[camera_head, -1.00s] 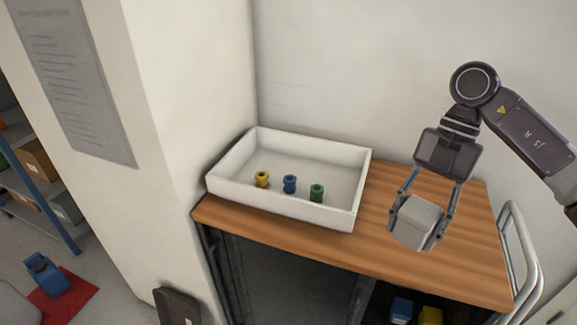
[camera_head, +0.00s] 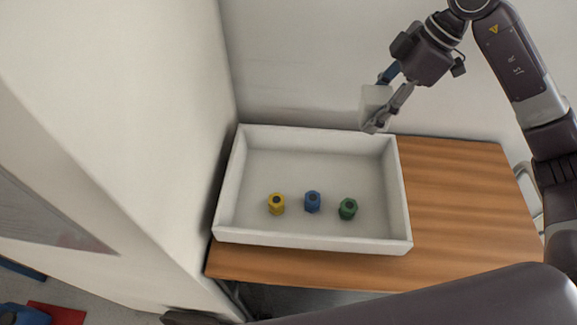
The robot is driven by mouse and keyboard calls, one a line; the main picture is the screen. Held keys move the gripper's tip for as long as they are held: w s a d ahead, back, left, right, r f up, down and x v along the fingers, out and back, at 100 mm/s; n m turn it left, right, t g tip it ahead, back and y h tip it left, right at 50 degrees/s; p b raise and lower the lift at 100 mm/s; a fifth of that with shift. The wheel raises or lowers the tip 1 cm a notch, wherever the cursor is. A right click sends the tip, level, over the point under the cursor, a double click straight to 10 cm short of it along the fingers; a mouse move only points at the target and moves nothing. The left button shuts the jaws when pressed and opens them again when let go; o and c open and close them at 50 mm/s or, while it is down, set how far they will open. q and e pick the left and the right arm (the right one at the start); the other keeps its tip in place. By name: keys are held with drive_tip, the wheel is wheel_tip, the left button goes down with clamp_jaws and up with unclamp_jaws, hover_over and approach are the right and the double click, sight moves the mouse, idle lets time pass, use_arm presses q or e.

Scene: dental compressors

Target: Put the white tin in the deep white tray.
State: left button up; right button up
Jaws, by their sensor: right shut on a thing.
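The white tin (camera_head: 373,103) is a pale block held in my right gripper (camera_head: 377,108), which is shut on it. The gripper is tilted, and the tin is raised near the back right corner of the deep white tray (camera_head: 313,243), close to the wall in the picture. The tray stands on the wooden cart top and holds a yellow piece (camera_head: 276,204), a blue piece (camera_head: 312,202) and a green piece (camera_head: 347,209) toward its front. My left gripper is not in view.
The wooden top (camera_head: 455,200) is bare to the right of the tray. A white wall rises behind, and a white pillar (camera_head: 130,130) stands close on the left. A metal rail (camera_head: 524,180) shows at the right edge. The tray's back half is empty.

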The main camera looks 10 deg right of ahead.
drive_tip(key=shift+r, duration=0.1)
drive_tip(key=shift+s+d, duration=0.1)
drive_tip(key=p, duration=0.4)
approach(348, 176)
drive_tip(key=x, duration=0.5)
drive_tip(key=shift+a, duration=0.25)
drive_tip(key=shift+f, duration=0.45)
drive_tip(key=o, duration=1.4)
drive_tip(key=shift+f, duration=0.1)
